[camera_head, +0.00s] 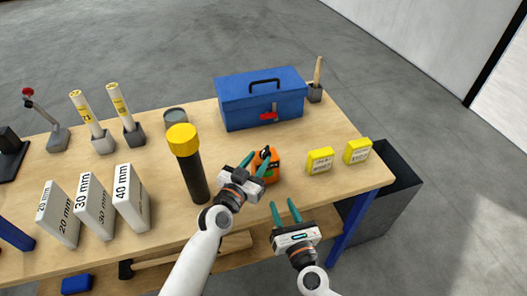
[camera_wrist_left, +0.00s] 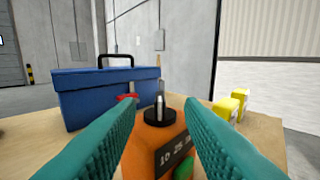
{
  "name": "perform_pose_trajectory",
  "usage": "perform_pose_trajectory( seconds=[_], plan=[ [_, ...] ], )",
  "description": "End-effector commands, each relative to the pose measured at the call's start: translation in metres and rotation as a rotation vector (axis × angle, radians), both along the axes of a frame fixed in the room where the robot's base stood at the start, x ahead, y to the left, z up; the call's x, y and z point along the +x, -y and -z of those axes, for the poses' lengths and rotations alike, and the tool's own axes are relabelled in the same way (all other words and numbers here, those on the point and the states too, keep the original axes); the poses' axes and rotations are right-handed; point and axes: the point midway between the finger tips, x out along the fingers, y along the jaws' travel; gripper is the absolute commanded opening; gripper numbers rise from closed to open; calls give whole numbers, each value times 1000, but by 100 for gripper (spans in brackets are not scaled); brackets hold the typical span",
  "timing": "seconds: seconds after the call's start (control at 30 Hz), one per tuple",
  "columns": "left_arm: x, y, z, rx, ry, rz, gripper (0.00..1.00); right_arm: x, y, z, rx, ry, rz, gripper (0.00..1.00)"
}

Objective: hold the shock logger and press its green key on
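The shock logger is an orange block (camera_head: 271,174) with a black round top, standing on the wooden table near its front edge. In the left wrist view the logger (camera_wrist_left: 143,150) shows a metal pin in the black top, a dark number label and part of its green key (camera_wrist_left: 184,168) at lower right. My left gripper (camera_head: 256,163) is open at the logger, its teal fingers (camera_wrist_left: 158,112) apart on either side in the wrist view; I cannot tell if they touch it. My right gripper (camera_head: 285,211) is open and empty, lower, off the table's front edge.
A blue toolbox (camera_head: 240,101) stands behind the logger. Two yellow blocks (camera_head: 320,161) (camera_head: 358,151) are to its right. A black cylinder with a yellow cap (camera_head: 183,140) stands left of my left gripper. White thickness-marked blocks (camera_head: 131,198) stand farther left.

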Motion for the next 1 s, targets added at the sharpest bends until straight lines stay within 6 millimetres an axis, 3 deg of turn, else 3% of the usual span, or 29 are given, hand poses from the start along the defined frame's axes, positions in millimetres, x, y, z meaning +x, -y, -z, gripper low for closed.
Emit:
perform_pose_trajectory(
  seconds=[0.1, 0.3, 0.7, 0.9, 1.0],
  plan=[
    [20, 10, -1, -1, 2, 0, 35, 0, 0, 0, 0, 0, 0, 36],
    [40, 20, 0, 0, 1, 0, 35, 0, 0, 0, 0, 0, 0, 36],
    [47, 23, 0, 1, 0, -1, 35, 0, 0, 0, 0, 0, 0, 36],
    [46, 23, 0, 2, 1, 0, 3, 0, 0, 0, 0, 0, 0, 36],
    [46, 23, 0, 2, 1, 0, 0, 0, 0, 0, 0, 0, 0, 36]
  ],
)
